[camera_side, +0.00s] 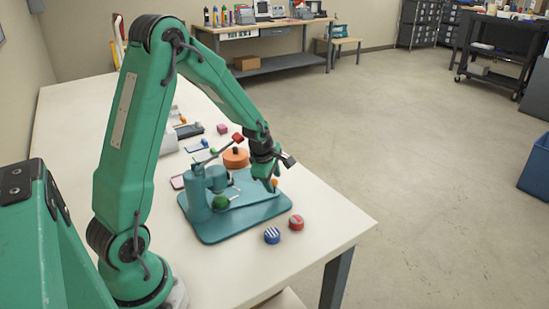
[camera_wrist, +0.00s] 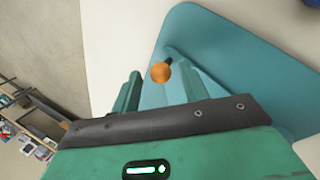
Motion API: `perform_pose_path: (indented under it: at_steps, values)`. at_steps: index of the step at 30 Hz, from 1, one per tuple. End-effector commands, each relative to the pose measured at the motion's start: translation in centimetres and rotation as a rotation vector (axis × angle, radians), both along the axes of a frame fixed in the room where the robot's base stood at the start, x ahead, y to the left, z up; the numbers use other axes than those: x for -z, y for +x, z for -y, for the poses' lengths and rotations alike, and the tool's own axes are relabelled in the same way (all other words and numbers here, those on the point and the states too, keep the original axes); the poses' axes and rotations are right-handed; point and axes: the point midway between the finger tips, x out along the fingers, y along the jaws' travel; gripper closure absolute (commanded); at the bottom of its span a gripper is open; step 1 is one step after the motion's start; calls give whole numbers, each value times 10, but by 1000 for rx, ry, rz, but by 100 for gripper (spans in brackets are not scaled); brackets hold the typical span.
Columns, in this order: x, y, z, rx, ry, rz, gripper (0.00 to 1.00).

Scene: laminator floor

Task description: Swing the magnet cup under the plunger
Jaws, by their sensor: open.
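A teal press fixture stands on a teal base plate (camera_side: 232,228) on the table. Its lever ends in a red grip (camera_side: 238,137) up in the air. A green knob (camera_side: 221,202) sits low at the front of the press body (camera_side: 198,195). An orange ball knob (camera_side: 273,184) is near the plate's right side; it also shows on a dark stem in the wrist view (camera_wrist: 161,72). My gripper (camera_side: 270,176) is low over the plate, open. Its fingers (camera_wrist: 165,88) lie on either side of the orange knob in the wrist picture; contact is not clear. I cannot clearly pick out the magnet cup or plunger.
A blue striped cap (camera_side: 272,235) and a red cap (camera_side: 296,222) lie on the table in front of the plate. An orange round block (camera_side: 236,158) stands behind the fixture, with several small items farther back. The table's near right corner is clear.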

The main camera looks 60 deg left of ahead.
Motion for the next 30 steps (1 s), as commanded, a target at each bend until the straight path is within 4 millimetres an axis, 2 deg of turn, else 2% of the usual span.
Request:
perform_pose_path:
  at_steps: [8, 21, 30]
  values:
    - [-15, -4, 2, 0, 0, 2, 56]
    - [-58, -19, 7, 0, 1, 3, 56]
    - [-72, -25, 9, 0, 0, 0, 56]
